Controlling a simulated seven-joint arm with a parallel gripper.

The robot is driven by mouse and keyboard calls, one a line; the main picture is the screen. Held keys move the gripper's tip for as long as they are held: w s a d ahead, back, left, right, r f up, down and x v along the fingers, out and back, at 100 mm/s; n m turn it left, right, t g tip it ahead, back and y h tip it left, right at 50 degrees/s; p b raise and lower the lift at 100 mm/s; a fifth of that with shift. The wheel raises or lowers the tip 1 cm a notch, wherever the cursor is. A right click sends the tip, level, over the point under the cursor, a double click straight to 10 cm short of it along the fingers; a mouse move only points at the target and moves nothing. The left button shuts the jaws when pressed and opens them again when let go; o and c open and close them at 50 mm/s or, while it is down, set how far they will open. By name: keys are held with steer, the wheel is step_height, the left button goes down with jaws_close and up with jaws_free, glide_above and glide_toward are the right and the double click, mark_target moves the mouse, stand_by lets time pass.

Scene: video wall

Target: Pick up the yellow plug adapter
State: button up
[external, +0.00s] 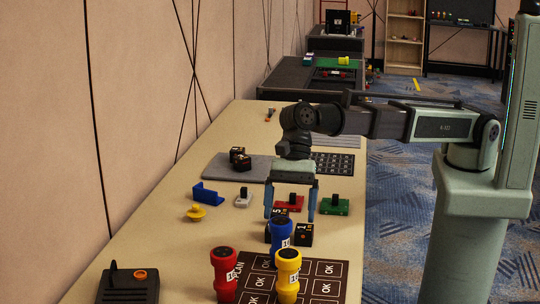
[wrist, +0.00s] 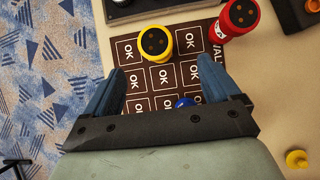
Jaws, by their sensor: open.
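The yellow plug adapter (external: 287,278) is an upright cylinder with a black socket face on top. It stands on the dark OK-marked mat (external: 325,268) near the front of the table. In the wrist view the yellow adapter (wrist: 156,45) is beyond the fingertips, with a gap between. My gripper (external: 290,218) is open and empty, above the table behind the adapter in the external view. Its two blue fingers (wrist: 162,76) point down. A blue adapter (external: 281,238) stands behind the yellow one; its edge shows in the wrist view (wrist: 184,102). A red adapter (external: 225,272) stands to the left.
Dark numbered cubes (external: 303,235) stand near my fingers. Red (external: 289,205) and green (external: 335,207) blocks, a blue bracket (external: 207,194) and a yellow knob (external: 195,213) lie farther back. A black box (external: 128,286) sits at the front left.

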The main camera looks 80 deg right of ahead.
mark_target(287, 261)
steer(key=x, duration=0.7)
steer(key=shift+a+f, duration=0.1)
steer(key=shift+f, duration=0.1)
steer(key=shift+s+x, duration=0.2)
steer(key=shift+x, duration=1.25)
steer(key=shift+s+x, duration=0.15)
steer(key=shift+x, duration=1.3)
steer(key=c, duration=1.2)
